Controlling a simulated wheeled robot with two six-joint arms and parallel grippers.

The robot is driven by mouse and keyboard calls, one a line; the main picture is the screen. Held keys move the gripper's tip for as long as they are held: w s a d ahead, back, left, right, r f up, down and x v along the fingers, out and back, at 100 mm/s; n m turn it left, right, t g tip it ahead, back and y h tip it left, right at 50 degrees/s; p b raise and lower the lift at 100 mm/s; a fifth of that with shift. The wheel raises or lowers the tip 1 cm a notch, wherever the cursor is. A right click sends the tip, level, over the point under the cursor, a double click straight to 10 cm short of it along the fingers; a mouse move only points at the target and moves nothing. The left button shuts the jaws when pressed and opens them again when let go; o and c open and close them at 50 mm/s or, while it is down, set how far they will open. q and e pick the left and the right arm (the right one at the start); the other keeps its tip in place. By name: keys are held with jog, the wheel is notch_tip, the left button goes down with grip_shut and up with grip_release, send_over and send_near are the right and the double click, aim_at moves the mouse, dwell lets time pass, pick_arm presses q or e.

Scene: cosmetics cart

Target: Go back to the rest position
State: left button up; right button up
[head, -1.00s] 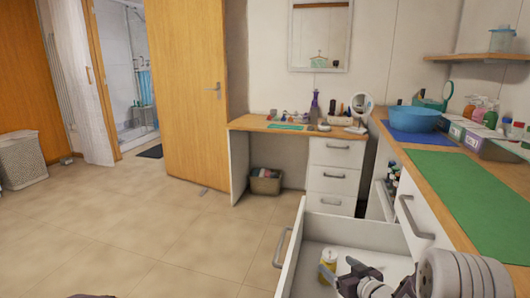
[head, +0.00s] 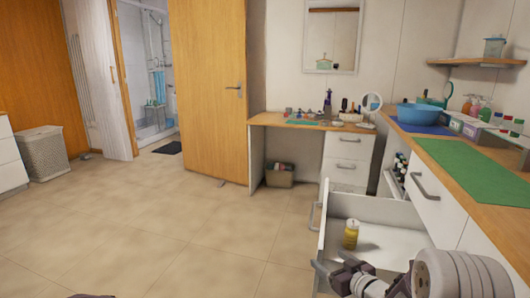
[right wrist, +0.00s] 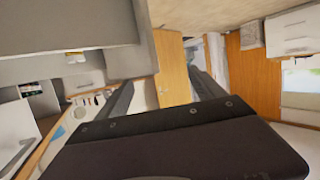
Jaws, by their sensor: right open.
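My right gripper (head: 328,275) is open and empty at the bottom right of the head view, in front of the open white drawer (head: 440,220). Its two dark fingers stand apart in the right wrist view (right wrist: 162,92), with nothing between them. A yellow bottle with a pale top (head: 351,234) stands upright inside the drawer, beyond the gripper and apart from it.
The counter on the right holds a green mat (head: 470,172) and a blue bowl (head: 418,114) on a blue mat. A small desk (head: 258,120) stands at the back beside an open wooden door (head: 208,90). The tiled floor (head: 150,235) is clear at left and centre.

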jog(key=s+a+r+h+b, duration=0.1)
jog(key=s+a+r+b, duration=0.1)
jog(key=a, duration=0.2)
jog(key=s+d+f+m+g+h+p, duration=0.15)
jog(key=s+f+g, duration=0.25)
jog(key=s, duration=0.4)
jog(key=s+f+m+g+h, duration=0.15)
jog(key=s+f+g, duration=0.25)
jog(key=s, duration=0.5)
jog(key=s+d+f+m+g+h, duration=0.15)
jog(key=s+f+g, duration=0.25)
jog(key=s, duration=0.4)
pick_arm(q)
notch_tip(320, 180, up, 35)
jog(key=p, duration=3.6)
jog(key=shift+w+d, duration=0.25)
pick_arm(e)
notch_tip(320, 180, up, 36)
jog(key=shift+w+a+y, duration=0.2)
jog(key=shift+y, duration=0.15)
pick_arm(q)
jog(key=shift+w, duration=0.1)
pick_arm(e)
jog(key=shift+f, duration=0.1)
